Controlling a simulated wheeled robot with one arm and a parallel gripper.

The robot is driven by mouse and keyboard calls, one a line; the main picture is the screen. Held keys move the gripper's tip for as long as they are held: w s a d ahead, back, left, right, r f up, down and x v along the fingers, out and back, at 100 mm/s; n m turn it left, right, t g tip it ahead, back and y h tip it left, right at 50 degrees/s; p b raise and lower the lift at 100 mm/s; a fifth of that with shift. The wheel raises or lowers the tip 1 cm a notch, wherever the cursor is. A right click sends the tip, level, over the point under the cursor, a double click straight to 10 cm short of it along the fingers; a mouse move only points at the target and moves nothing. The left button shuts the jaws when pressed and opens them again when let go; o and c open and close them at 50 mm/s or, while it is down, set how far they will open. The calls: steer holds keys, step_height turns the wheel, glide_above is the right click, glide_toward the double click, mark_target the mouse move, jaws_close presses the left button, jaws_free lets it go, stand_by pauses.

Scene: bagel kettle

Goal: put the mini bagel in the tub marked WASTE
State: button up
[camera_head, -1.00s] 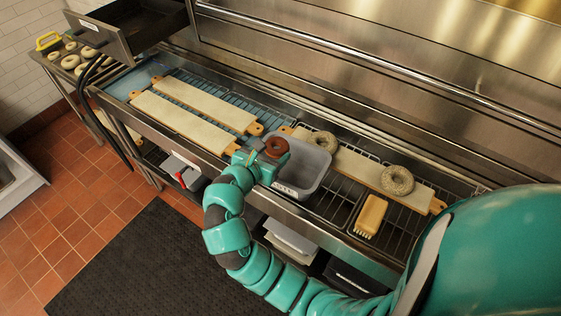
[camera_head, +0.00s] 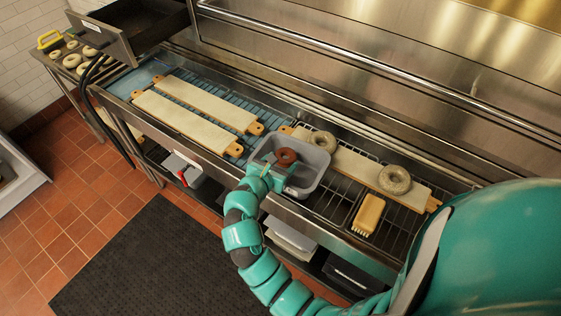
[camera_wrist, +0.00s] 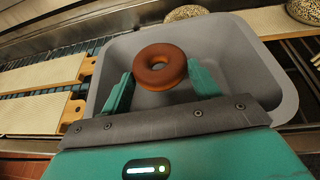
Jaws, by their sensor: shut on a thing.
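The mini bagel is a small brown ring (camera_head: 286,156), also in the wrist view (camera_wrist: 146,78). My gripper (camera_head: 279,166) is shut on it, with one teal finger on each side in the wrist view (camera_wrist: 160,72). The grey tub (camera_head: 322,178) stands on the counter, and the wrist view shows its wall around the bagel (camera_wrist: 262,55). The bagel is held over the tub's opening, apart from the floor as far as I can see. The marking on the tub's front is too small to read.
Two seeded bagels, one (camera_head: 323,140) behind the tub and another (camera_head: 395,180) to its right, lie on a board (camera_head: 358,166). A brush (camera_head: 369,214) lies on the rack at right. Two pale boards (camera_head: 190,122) lie at left.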

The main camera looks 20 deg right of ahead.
steer(key=shift+f+p, duration=0.35)
steer(key=shift+f, duration=0.2)
steer(key=o, duration=1)
steer(key=shift+f, duration=0.1)
steer(key=shift+c, duration=0.2)
steer(key=shift+r+b, duration=0.5)
steer(key=shift+b, duration=0.1)
steer(key=b+v, duration=0.1)
steer(key=v, duration=1.1)
steer(key=shift+r+b, duration=0.2)
steer(key=shift+b, duration=0.15)
steer(key=shift+m, duration=0.3)
